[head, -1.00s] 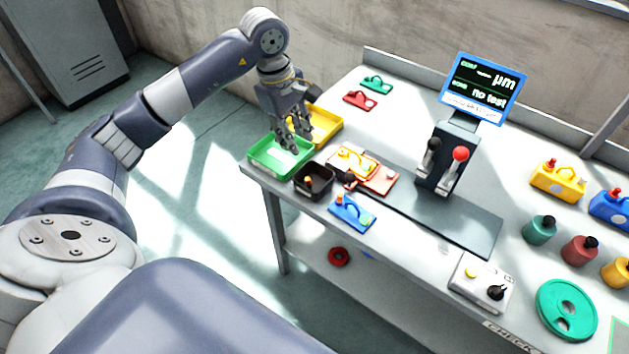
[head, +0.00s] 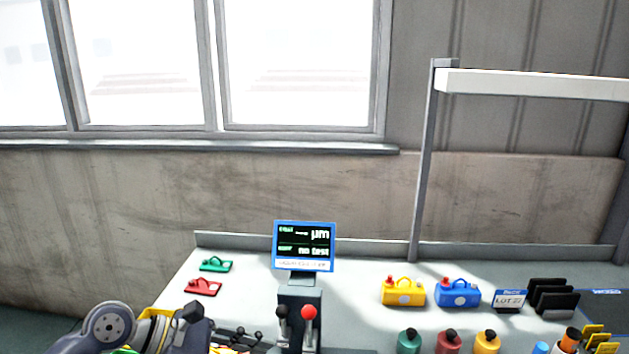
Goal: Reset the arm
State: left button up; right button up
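My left arm (head: 108,328) shows at the bottom left of the head view, low over the left end of the bench. Its gripper (head: 240,338) is only partly in view near the bottom edge, and its fingers are too cut off and small to read. A yellow tray (head: 158,313) shows behind the arm, with a bit of green at the bottom edge. My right arm and gripper are not in view.
A test stand with a blue-framed screen (head: 304,247) and a red-knobbed lever (head: 309,313) stands right of the arm. Green (head: 215,264) and red (head: 203,286) parts lie behind.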

pick_arm(q)
jog(key=d+r+n+t+h, duration=0.2)
jog(key=d+r+n+h, duration=0.25)
jog(key=d+r, duration=0.2)
jog(key=w+a+r+n+t, duration=0.1)
jog(key=a+r+n+t, duration=0.2)
jog(key=r+n+t, duration=0.55)
jog(key=w+a+f+n+t+y, duration=0.1)
jog(key=a+f+n+t+y, duration=0.35)
jog(key=n, duration=0.85)
jog(key=w+a+f+n+t+y, duration=0.1)
jog(key=a+f+n+y, duration=0.6)
jog(key=n+y, duration=0.4)
jog(key=s+a+f+n+g+y, duration=0.2)
jog(key=s+a+f+n+g, duration=0.2)
jog(key=f+n, duration=0.4)
jog(key=s+d+f+n+g+h, duration=0.2)
jog(key=s+f+n+g, duration=0.5)
jog(key=s+f+g, duration=0.9)
jog(key=s+f+t, duration=0.2)
jog(key=s+f, duration=0.2)
jog(key=f, duration=0.9)
jog(key=s+f+t, duration=0.1)
jog(key=s+f, duration=0.3)
jog(key=f, duration=1)
jog(key=s+a+f+m+g, duration=0.1)
jog(key=s+a+f, duration=0.1)
jog(key=s+f, duration=1.4)
jog(key=shift+s+a, duration=0.35)
jog(key=shift+s, duration=0.1)
